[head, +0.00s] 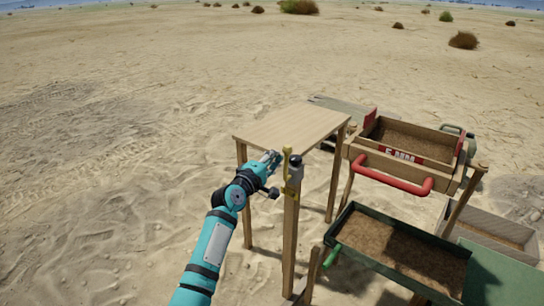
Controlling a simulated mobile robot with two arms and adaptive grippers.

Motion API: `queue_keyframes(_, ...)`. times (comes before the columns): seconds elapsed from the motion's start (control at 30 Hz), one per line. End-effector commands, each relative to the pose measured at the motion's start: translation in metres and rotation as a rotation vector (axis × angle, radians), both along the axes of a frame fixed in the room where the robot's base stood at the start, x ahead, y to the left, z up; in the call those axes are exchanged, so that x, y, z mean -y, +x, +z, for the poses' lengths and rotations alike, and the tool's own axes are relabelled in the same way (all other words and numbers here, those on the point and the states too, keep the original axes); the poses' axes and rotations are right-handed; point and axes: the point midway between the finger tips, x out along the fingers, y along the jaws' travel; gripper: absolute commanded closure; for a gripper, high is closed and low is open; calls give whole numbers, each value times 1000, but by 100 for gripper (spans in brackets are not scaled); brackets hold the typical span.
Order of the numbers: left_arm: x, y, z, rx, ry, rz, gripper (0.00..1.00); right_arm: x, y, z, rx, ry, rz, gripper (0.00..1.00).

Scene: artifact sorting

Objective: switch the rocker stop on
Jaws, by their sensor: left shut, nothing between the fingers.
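My left gripper (273,157) is shut and empty, just left of the lever. From this angle I cannot tell whether it touches the lever. My teal left arm reaches up from the bottom of the view. My right gripper is not in view.
The wooden table (295,125) has a bare top. Right of it stands a wooden sieve box (447,150) with a red handle (395,175). Below is a dark green tray of soil (365,213) with a green handle (332,257). Open sand lies to the left.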

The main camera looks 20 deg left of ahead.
Motion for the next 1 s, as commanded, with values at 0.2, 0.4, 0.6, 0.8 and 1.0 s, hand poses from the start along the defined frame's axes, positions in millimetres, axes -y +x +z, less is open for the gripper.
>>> queue_keyframes(0.2,0,0,0,2,5,0,100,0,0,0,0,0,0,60)
queue_keyframes(0.4,4,-1,1,16,44,-1,100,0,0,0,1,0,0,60)
queue_keyframes(0.6,6,-2,2,26,69,-1,100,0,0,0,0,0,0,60)
queue_keyframes(0.8,9,-3,3,37,100,-2,100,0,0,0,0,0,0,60)
queue_keyframes(1.0,13,-5,3,54,151,-2,100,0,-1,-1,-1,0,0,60)
